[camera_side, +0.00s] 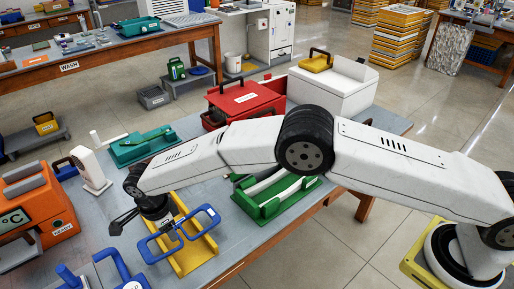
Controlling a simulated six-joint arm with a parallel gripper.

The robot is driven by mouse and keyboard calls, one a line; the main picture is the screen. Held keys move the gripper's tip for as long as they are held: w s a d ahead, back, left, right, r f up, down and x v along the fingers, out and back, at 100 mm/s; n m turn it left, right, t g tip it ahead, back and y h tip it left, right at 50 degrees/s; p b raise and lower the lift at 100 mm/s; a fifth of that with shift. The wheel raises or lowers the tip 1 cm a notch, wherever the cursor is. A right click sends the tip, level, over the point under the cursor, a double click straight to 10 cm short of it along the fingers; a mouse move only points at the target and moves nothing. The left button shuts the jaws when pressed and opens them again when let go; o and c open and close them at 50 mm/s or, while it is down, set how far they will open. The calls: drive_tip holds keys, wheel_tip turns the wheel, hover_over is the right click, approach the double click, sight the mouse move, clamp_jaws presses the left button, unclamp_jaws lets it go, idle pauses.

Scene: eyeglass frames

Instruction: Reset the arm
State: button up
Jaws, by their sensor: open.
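My gripper (140,222) is dark and open, with its fingers pointing down and to the left. It hangs close to the yellow stand (195,257) at the near middle of the work table. Blue eyeglass frames (163,246) show at the yellow stand, just right of and below my gripper. The view does not tell whether my gripper touches them. Part of the yellow stand is hidden behind the frames and the gripper.
An orange machine (42,205) and a white post (90,168) stand to the left. Green fixtures (140,148) lie behind. A red box (243,98) and a white box (333,85) stand farther back. Blue handles (112,265) are at the near edge.

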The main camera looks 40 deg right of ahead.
drive_tip(key=s+d+r+n, duration=0.1)
drive_tip(key=d+r+n, duration=0.25)
drive_tip(key=d, duration=0.35)
drive_tip(key=s+d+r+n+t+y, duration=0.1)
drive_tip(key=d+r+n, duration=0.25)
drive_tip(key=d, duration=0.35)
drive_tip(key=s+d+r+n, duration=0.1)
drive_tip(key=d+r+n, duration=0.1)
drive_tip(key=d+r, duration=0.3)
drive_tip(key=s+d+r+n+t, duration=0.1)
drive_tip(key=s+d+n, duration=0.8)
drive_tip(key=s+d, duration=0.6)
drive_tip(key=s, duration=0.3)
drive_tip(key=shift+s+d+t, duration=0.25)
drive_tip(key=shift+s+t, duration=0.05)
drive_tip(key=shift+s, duration=0.05)
drive_tip(key=shift+r, duration=0.1)
